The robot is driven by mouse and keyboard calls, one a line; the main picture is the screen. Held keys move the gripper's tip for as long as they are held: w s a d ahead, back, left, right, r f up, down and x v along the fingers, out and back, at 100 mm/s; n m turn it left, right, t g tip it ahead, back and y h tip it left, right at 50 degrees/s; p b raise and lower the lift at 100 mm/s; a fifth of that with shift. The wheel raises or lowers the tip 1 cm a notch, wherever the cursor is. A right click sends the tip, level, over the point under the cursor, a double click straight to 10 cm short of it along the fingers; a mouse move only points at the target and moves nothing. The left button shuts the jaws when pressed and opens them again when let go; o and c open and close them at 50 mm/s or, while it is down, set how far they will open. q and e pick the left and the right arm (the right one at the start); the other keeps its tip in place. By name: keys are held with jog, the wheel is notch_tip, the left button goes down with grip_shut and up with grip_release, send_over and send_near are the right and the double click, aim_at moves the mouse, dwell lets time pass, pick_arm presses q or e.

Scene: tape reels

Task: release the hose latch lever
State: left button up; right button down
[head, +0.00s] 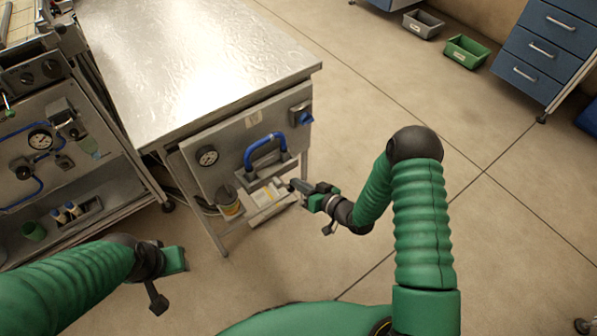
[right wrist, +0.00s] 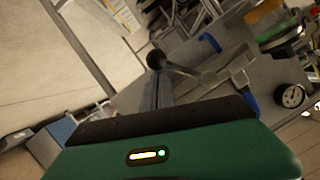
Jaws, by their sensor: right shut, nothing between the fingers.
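The blue hose (head: 265,147) arches over a grey latch block (head: 268,172) on the front panel of the metal bench. In the right wrist view, a lever with a dark ball knob (right wrist: 157,60) sticks out from the panel beside the blue hose (right wrist: 210,45). My right gripper (head: 294,185) is just right of and below the latch block. Its fingers (right wrist: 157,80) are shut and empty, with the tips at the ball knob; whether they touch it I cannot tell. My left gripper (head: 172,260) is low at left, away from the bench; its fingers do not show clearly.
A yellow-labelled container (head: 229,203) is under the panel. A gauge cart (head: 85,165) stands at left. Bins (head: 465,52) and a blue drawer cabinet (head: 540,60) are far right.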

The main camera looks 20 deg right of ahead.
aim_at(291, 191)
jog(key=a+f+m+y, duration=0.1)
jog(key=m, duration=0.1)
jog(key=a+f+m+y, duration=0.1)
jog(key=m, duration=0.1)
jog(key=shift+s+f+b, duration=0.3)
jog(key=shift+s+b, duration=0.05)
jog(key=shift+s, duration=0.05)
jog(key=shift+s+a+f, duration=0.1)
jog(key=shift+a, duration=0.35)
